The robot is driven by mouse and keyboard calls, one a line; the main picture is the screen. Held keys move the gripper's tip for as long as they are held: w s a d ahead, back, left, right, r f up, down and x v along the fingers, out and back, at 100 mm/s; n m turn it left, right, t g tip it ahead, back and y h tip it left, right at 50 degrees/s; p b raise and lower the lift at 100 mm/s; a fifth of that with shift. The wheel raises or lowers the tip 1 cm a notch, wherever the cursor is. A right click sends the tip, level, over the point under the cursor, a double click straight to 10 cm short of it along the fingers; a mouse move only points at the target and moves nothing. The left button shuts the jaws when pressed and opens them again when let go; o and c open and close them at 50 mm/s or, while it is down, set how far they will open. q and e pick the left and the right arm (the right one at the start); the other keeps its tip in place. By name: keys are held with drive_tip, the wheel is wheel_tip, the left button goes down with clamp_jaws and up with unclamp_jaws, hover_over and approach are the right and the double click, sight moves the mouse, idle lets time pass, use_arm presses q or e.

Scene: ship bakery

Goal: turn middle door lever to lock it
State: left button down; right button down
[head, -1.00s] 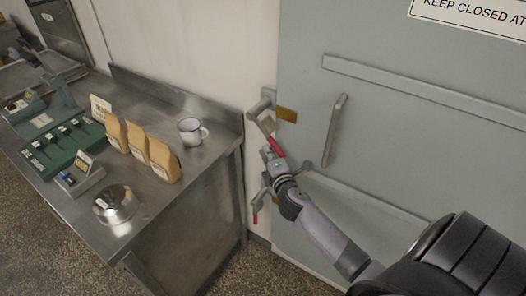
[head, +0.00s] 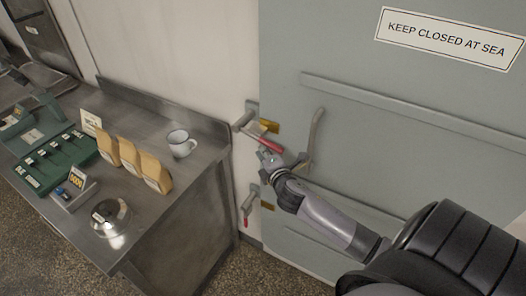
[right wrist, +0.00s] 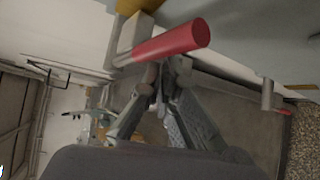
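The middle door lever (head: 265,142) has a red grip and sits at the left edge of the grey door (head: 400,130). It slants down to the right from its bracket, next to a yellow plate (head: 269,126). My right gripper (head: 268,157) is just below the red grip. In the right wrist view the red grip (right wrist: 170,44) lies across the front of the fingertips (right wrist: 165,73), which are close together with nothing clearly clamped. It looks like they touch the grip from below, but contact is hard to tell. My left gripper is out of view.
A lower lever (head: 247,207) with a red end hangs down below. A curved door handle (head: 315,138) stands just right of my gripper. A steel counter (head: 150,215) on the left bears a mug (head: 181,144), paper bags (head: 130,157) and a green case (head: 45,172).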

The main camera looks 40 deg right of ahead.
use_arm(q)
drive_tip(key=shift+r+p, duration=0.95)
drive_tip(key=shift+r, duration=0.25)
use_arm(e)
drive_tip(key=shift+s+d+r+g, duration=0.1)
drive_tip(key=shift+r+g, duration=0.2)
drive_tip(key=shift+r, duration=0.8)
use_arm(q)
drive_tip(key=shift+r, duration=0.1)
use_arm(e)
drive_tip(key=shift+r, duration=0.1)
